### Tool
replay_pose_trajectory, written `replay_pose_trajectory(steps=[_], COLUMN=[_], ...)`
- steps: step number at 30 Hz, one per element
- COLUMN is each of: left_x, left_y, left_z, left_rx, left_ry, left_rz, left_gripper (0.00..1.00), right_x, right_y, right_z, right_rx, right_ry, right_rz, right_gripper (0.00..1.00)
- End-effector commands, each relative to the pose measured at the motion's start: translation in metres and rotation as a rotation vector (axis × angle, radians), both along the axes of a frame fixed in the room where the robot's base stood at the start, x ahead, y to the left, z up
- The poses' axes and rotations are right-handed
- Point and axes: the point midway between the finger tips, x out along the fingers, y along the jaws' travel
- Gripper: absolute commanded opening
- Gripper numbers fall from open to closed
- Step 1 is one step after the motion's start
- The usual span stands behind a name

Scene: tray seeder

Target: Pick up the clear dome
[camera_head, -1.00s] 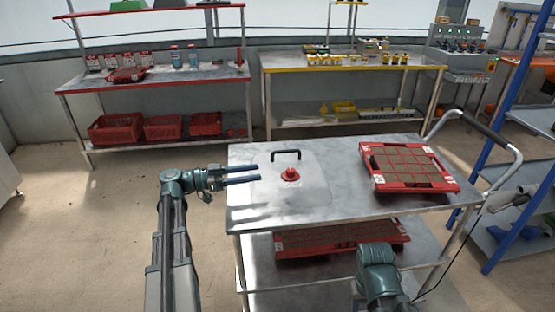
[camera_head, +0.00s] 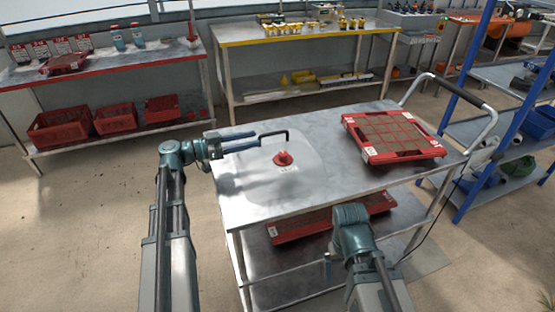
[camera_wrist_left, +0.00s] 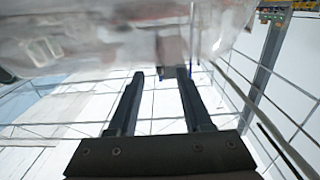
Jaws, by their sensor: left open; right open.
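The clear dome (camera_head: 306,181) is a see-through cover on the left part of the metal cart top. It has a red knob (camera_head: 283,158) and a black handle (camera_head: 275,134). My left gripper (camera_head: 257,140) is open and level, its two fingers pointing right at the handle's near-left end. Whether they touch the handle is unclear. In the left wrist view the fingers (camera_wrist_left: 158,72) are apart, with a blurred clear surface above them. My right arm's teal wrist shows at the cart's front; its fingers are hidden.
A red tray of brown cells (camera_head: 395,138) sits at the right of the cart top (camera_head: 330,125). Another red tray (camera_head: 290,226) lies on the lower shelf. A push handle and blue rack stand right. A yellow-edged bench is behind.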

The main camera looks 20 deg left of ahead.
Motion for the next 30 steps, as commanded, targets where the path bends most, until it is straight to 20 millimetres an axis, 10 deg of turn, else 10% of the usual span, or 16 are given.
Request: replay_pose_trajectory(steps=[30], left_x=[0.036], left_y=[-0.052], left_z=[0.003], left_rx=[0.000], left_ry=[0.000], left_rz=[0.001], left_gripper=[0.50], right_x=[0.000], right_y=[0.000], right_z=[0.003], right_rx=[0.000], right_ry=[0.000], right_rz=[0.000], right_gripper=[0.94])
